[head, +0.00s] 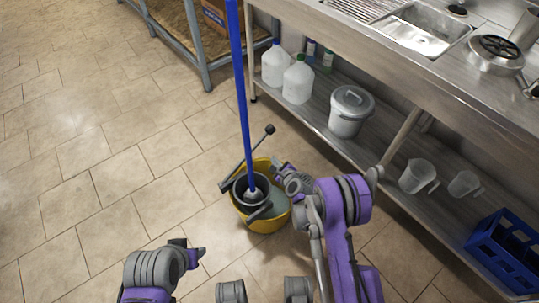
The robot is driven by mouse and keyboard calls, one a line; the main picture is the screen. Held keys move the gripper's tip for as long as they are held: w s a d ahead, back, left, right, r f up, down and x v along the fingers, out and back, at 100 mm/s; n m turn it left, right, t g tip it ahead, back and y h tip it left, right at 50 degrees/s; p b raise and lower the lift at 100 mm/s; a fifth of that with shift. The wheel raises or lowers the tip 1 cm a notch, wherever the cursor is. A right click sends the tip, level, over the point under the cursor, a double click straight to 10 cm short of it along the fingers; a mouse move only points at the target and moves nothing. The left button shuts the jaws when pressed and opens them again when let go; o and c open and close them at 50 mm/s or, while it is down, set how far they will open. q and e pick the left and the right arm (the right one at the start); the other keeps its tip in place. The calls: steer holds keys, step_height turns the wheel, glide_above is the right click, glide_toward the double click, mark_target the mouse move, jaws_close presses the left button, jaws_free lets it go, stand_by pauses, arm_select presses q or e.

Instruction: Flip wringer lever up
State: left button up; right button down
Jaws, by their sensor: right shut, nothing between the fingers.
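A yellow mop bucket (268,226) stands on the floor at the picture's centre. A grey wringer (240,189) sits in it at its left side. The wringer lever (256,146) is a dark rod with a black knob, slanting up and right in the head view; its exact tilt is hard to judge. My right gripper (279,168) is shut and empty, over the bucket's far right rim, to the right of the lever and below its knob in the picture. It appears apart from the lever. My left gripper (196,254) is low at the left, away from the bucket; its finger opening is unclear.
A blue mop handle (240,90) rises from the wringer, beside the lever. A steel sink counter (360,75) runs along the right, its lower shelf holding white jugs (297,82), a lidded pail (350,112) and a blue crate (507,250). Tiled floor is clear at left.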

mark_target(257, 144)
steer(key=b+x, duration=0.2)
steer(key=x, duration=0.7)
steer(key=r, duration=0.1)
steer(key=a+r, duration=0.2)
steer(key=shift+s+a+r+b, duration=0.1)
steer(key=shift+s+r+b, duration=0.05)
steer(key=shift+s+b, duration=0.15)
steer(key=r+p, duration=0.1)
steer(key=s+a+r, duration=0.1)
steer(key=shift+a+r+p, duration=0.2)
steer(key=shift+r+p, duration=0.15)
